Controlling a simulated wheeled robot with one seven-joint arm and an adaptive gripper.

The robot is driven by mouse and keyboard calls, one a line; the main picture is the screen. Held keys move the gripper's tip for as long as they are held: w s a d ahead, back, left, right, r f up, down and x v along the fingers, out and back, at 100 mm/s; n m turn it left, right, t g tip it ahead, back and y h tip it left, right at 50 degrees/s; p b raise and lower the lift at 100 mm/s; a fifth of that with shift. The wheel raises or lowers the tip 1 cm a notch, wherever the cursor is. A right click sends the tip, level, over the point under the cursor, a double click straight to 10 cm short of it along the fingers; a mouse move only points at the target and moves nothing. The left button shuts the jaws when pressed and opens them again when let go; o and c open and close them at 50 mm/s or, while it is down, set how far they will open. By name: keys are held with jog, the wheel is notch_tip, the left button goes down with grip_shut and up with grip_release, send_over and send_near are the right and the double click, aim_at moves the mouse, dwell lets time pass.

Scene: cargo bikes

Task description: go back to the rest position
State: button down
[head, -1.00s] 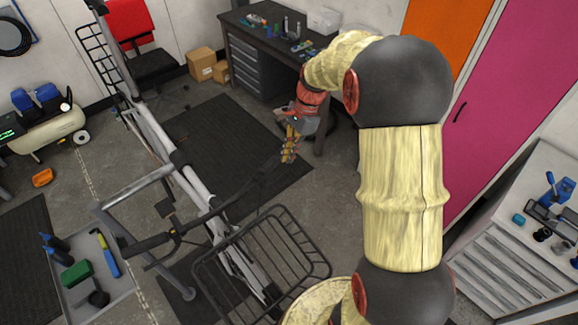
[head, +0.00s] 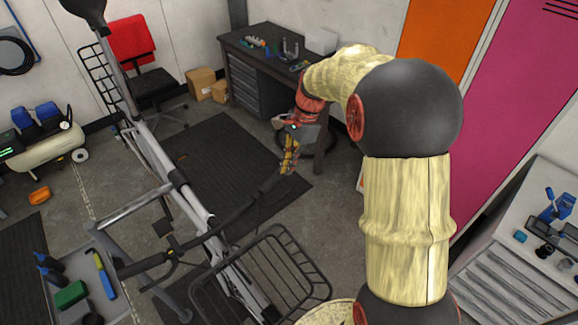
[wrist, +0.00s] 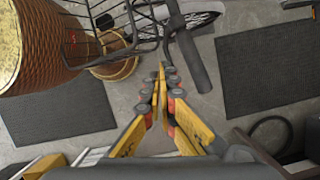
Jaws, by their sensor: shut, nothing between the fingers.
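My gripper (head: 290,160) hangs from my raised arm in the middle of the head view. It is above the dark floor mat and close to the far end of the bike's handlebar in the picture; their gap in depth is unclear. In the wrist view my gripper (wrist: 160,88) points down with its yellow fingers brought together and nothing between them. The wrist view shows a dark handlebar grip (wrist: 190,55) just beyond the fingertips.
The grey cargo bike (head: 183,190) with its wire basket (head: 268,262) fills the left and front. A grey tool tray (head: 125,290) stands at lower left. A dark desk (head: 270,62) is behind my gripper. Orange and pink lockers (head: 500,130) and a drawer cabinet (head: 500,290) are right.

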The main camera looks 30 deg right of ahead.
dwell(0.4)
jog(key=s+a+f+n+t+h+b, duration=0.1)
jog(key=s+a+f+n+t+b, duration=0.1)
jog(key=s+n+b, duration=0.4)
jog(key=s+a+f+n+t+h+b, duration=0.1)
jog(key=s+a+f+n+b, duration=0.4)
jog(key=s+b, duration=0.3)
jog(key=s+a+f+n+t+h+b, duration=0.1)
jog(key=s+a+f+n+t+b, duration=0.1)
jog(key=s+a+f+n+b, duration=0.2)
jog(key=shift+s+a+f+n+t+b, duration=0.25)
jog(key=shift+s+a+n+b, duration=0.6)
jog(key=shift+s+n+b, duration=1.5)
jog(key=shift+w+m+b, duration=0.25)
jog(key=shift+m+b, duration=0.25)
jog(key=shift+m, duration=0.35)
